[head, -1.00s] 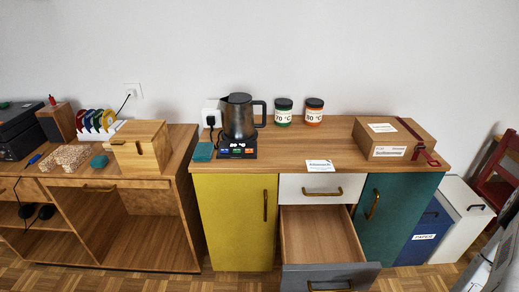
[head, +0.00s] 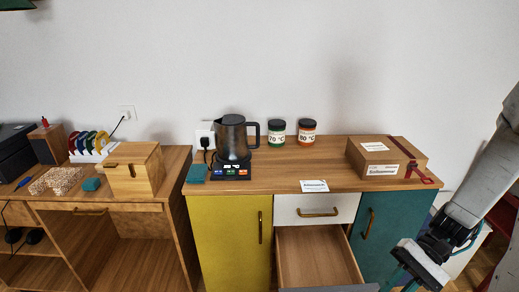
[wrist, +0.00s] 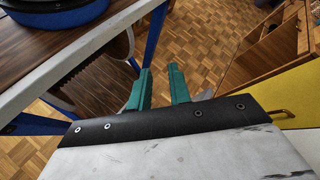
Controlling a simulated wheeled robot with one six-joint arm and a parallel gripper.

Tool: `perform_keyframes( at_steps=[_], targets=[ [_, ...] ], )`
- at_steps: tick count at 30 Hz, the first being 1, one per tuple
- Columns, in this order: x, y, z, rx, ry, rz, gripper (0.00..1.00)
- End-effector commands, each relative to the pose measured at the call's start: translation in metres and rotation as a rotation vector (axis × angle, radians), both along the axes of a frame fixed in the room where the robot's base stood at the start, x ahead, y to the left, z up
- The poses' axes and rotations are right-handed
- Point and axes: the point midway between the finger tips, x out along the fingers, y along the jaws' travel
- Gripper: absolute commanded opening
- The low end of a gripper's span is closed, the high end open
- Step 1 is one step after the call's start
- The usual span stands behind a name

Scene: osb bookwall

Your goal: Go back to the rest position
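My gripper (wrist: 160,72) shows two teal fingers in the wrist view. They stand apart with only parquet floor between them, so it is open and empty. In the head view my arm comes down from the right edge. My gripper (head: 396,280) hangs there at the bottom, in front of the teal cabinet door (head: 378,215), with its fingertips partly cut off by the frame. The middle drawer (head: 312,258) of the cabinet is pulled open, left of my gripper. The white drawer (head: 288,209) above it is shut.
The cabinet top (head: 270,180) carries a dark kettle (head: 231,135), two labelled jars and a cardboard box (head: 383,160). A red chair (head: 503,215) stands behind my arm. In the wrist view a blue-framed table (wrist: 60,60) is close on the left.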

Motion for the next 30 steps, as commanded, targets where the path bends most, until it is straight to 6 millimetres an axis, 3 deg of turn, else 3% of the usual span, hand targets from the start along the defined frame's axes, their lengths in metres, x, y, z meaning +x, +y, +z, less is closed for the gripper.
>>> perform_keyframes(
  at_steps=[3,18,24,30],
  targets=[
    [-0.004,0.0,0.032,-0.141,-0.039,0.095,0.2],
    [-0.028,0.007,0.145,-0.654,-0.381,0.357,0.2],
    [-0.041,0.018,0.186,-0.771,-0.608,0.445,0.2],
    [-0.052,0.034,0.214,-0.805,-0.785,0.475,0.2]
  ],
)
